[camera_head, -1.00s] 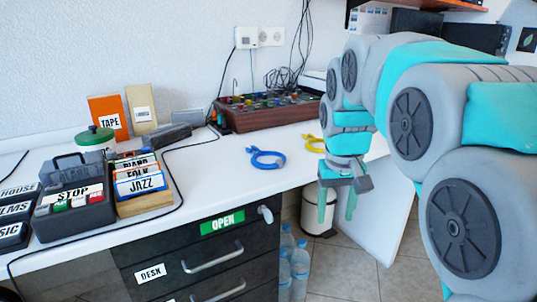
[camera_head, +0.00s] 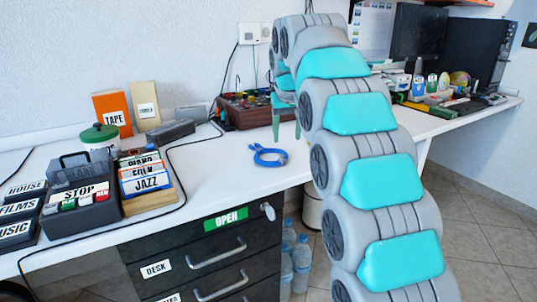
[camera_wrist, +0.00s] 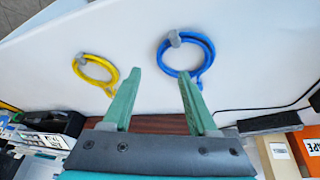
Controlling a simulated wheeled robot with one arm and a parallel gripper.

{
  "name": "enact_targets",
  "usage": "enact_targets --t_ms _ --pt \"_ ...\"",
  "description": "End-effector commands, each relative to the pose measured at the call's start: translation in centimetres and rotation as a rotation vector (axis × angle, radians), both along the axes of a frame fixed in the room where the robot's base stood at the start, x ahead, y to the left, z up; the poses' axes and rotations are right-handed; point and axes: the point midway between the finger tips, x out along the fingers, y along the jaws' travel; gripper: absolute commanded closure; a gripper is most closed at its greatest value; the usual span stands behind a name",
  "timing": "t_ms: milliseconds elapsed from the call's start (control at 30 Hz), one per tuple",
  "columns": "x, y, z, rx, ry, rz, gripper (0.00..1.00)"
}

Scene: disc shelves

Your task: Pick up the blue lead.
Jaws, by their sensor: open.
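The blue lead (camera_head: 268,156) is a coiled loop lying on the white desk, left of my arm in the head view. In the wrist view the blue lead (camera_wrist: 210,54) lies beyond my right fingertip, with a grey piece at its upper left. My gripper (camera_wrist: 159,76) is open and empty, its two green fingers spread, apart from the lead. In the head view my gripper (camera_head: 285,118) is over the rear of the desk by the mixer, partly hidden by my arm. A yellow lead (camera_wrist: 95,69) lies left of the fingers in the wrist view; my arm hides it in the head view.
A mixer with coloured knobs (camera_head: 243,112) stands at the back of the white desk (camera_head: 215,170). Card boxes (camera_head: 146,180), a cassette recorder (camera_head: 78,203) and a green-lidded jar (camera_head: 99,138) stand to the left. A black cable crosses the desk. Computer gear (camera_head: 470,55) stands at right.

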Motion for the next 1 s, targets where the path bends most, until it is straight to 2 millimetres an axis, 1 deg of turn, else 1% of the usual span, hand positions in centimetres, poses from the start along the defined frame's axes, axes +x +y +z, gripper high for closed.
enact_targets --t_ms 67,267,367,533,633,800,833,1000 --pt "0.2 0.0 -0.8 -0.001 0.004 0.000 0.41" --pt "0.7 0.1 -1.9 -0.001 0.003 0.000 0.41" --pt "1.0 0.2 -3.0 -0.001 0.005 0.000 0.41" --pt "2.0 0.2 -5.4 -0.001 0.007 -0.001 0.41" --pt "2.3 0.3 -5.8 0.000 0.002 -0.001 0.41" --pt "2.3 0.3 -5.8 0.000 0.000 -0.001 0.41" --pt "2.3 0.3 -5.8 0.000 0.000 -0.001 0.42" --pt "2.3 0.3 -5.8 0.000 0.001 0.000 0.61"
